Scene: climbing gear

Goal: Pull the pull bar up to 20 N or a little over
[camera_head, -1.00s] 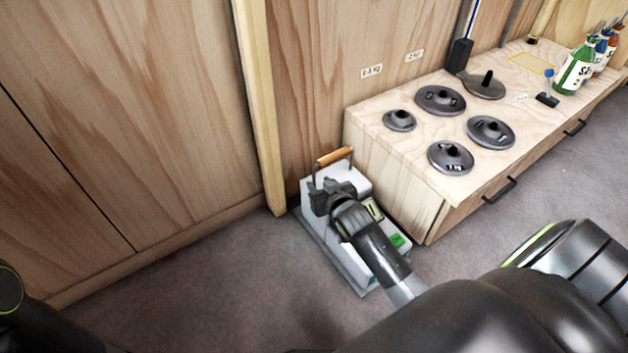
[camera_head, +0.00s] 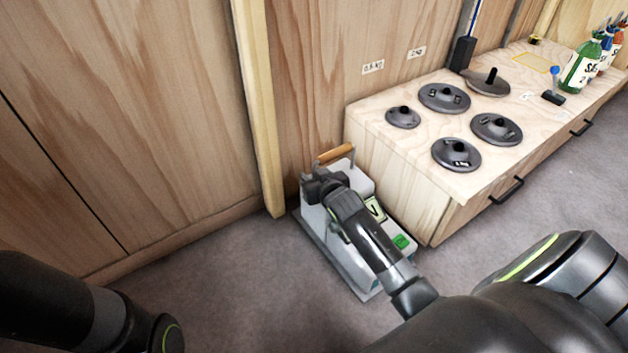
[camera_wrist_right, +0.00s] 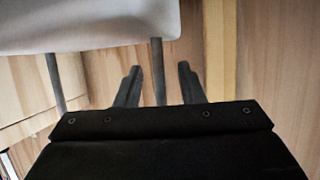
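The pull bar has a wooden grip (camera_head: 335,154) on thin metal side rods above a white box-shaped device (camera_head: 357,183) on the floor. A green display patch (camera_head: 402,241) shows on the device; I cannot read a value. My right gripper (camera_head: 308,183) is beside the left end of the bar, partly hidden by its own wrist. In the right wrist view its two fingers (camera_wrist_right: 158,84) are apart, and one grey rod (camera_wrist_right: 158,62) shows between them. I cannot tell whether they touch it. The wooden grip is not visible there. My left arm shows at bottom left; its gripper does not.
A wooden bench (camera_head: 395,180) with drawers stands right of the device and carries several dark disc weights (camera_head: 456,154). Bottles (camera_head: 580,70) stand at its far end. A wooden wall (camera_head: 150,120) and post are close behind. The floor (camera_head: 230,290) at left is clear.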

